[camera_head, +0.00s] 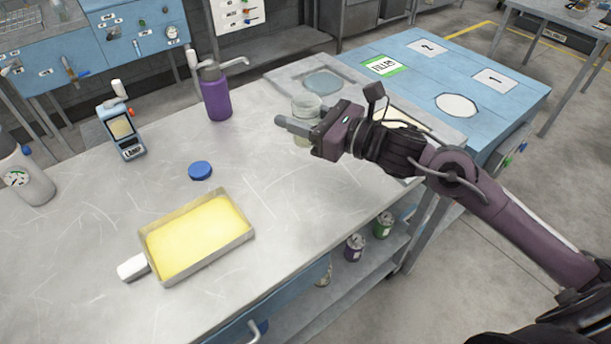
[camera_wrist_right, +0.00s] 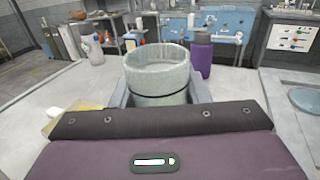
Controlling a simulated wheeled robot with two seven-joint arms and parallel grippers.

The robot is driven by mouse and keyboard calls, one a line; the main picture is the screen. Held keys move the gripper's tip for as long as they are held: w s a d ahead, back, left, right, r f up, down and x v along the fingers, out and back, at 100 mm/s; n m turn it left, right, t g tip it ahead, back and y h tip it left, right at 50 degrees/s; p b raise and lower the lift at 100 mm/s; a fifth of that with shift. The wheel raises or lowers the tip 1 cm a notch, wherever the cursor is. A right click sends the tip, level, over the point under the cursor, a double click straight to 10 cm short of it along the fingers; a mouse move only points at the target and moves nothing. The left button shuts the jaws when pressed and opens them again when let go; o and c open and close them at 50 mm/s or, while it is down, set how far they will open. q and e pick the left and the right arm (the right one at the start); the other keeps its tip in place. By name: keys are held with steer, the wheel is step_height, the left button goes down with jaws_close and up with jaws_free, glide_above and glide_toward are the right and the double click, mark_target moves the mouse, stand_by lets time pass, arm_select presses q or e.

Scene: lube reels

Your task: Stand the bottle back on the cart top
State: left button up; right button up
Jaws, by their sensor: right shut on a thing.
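A clear, pale bottle (camera_head: 307,104) with an open round mouth is held upright between the fingers of my right gripper (camera_head: 298,127). In the right wrist view the bottle (camera_wrist_right: 158,75) stands between the two fingers, with a dark band around it. The gripper is shut on it and hides its lower part, so I cannot tell whether its base touches the metal top. The scratched grey cart top (camera_head: 290,205) spreads out below and to the left. My left gripper is not in view.
A purple pump bottle (camera_head: 216,95), a blue cap (camera_head: 200,170), a yellow-filled tray (camera_head: 200,238), a lamp device (camera_head: 121,130) and a grey bottle (camera_head: 25,175) stand on the top. A plate with a round recess (camera_head: 323,83) lies behind the gripper. The front middle is clear.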

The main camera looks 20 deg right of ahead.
steer(key=shift+f+p, duration=1)
steer(key=shift+f, duration=6.85)
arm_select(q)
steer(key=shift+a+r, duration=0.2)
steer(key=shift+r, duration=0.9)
arm_select(e)
steer(key=shift+f, duration=0.1)
steer(key=o, duration=1)
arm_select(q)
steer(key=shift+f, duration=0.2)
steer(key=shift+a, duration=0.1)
